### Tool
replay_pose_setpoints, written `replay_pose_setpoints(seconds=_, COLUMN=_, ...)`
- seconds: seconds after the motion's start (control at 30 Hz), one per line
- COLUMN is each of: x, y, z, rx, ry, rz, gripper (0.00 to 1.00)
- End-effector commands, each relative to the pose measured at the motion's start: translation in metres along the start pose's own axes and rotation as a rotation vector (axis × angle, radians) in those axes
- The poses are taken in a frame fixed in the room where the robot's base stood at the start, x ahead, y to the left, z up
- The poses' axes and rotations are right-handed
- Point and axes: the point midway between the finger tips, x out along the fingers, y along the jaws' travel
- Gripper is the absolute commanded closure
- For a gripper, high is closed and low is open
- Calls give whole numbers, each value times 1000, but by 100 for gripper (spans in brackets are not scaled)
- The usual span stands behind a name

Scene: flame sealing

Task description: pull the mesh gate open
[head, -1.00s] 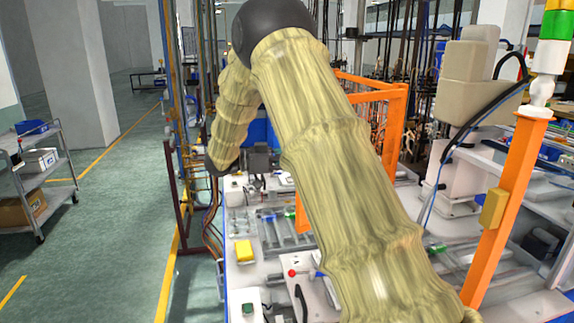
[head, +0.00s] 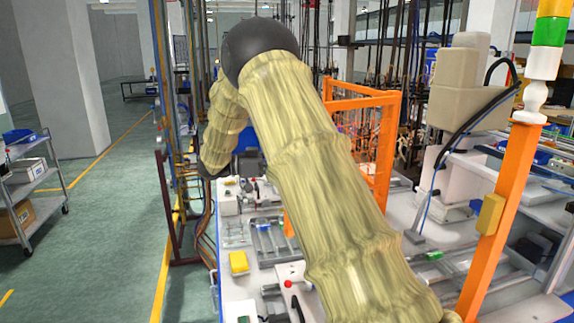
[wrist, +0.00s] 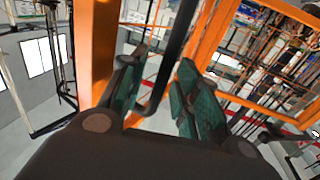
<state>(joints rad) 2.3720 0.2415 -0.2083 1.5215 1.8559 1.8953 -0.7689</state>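The mesh gate (head: 388,145) is an orange frame with wire mesh, behind my arm in the head view. In the wrist view its orange frame (wrist: 98,45) stands close on the left, and mesh with orange bars (wrist: 255,65) fills the upper right. A black bar-shaped handle (wrist: 176,45) runs down between the green-padded fingers of my gripper (wrist: 164,60). The fingers are spread, with a visible gap on the right of the bar. I cannot tell whether either finger touches it. In the head view my gripper is not discernible.
A workbench (head: 225,285) with fixtures and a yellow box (head: 238,262) lies below my arm. An orange post (head: 500,215) with a signal light stands at right, near a beige machine (head: 460,85). A cart (head: 30,185) stands far left; the floor between is clear.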

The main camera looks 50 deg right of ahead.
Motion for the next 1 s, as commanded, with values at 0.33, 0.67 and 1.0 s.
replay_pose_setpoints(seconds=0.33, x=-7, y=0, z=0, rx=2, ry=0, rz=-2, gripper=68)
replay_pose_setpoints(seconds=0.67, x=-60, y=-1, z=0, rx=2, ry=0, rz=-2, gripper=68)
replay_pose_setpoints(seconds=1.0, x=-110, y=-1, z=0, rx=1, ry=1, rz=-1, gripper=68)
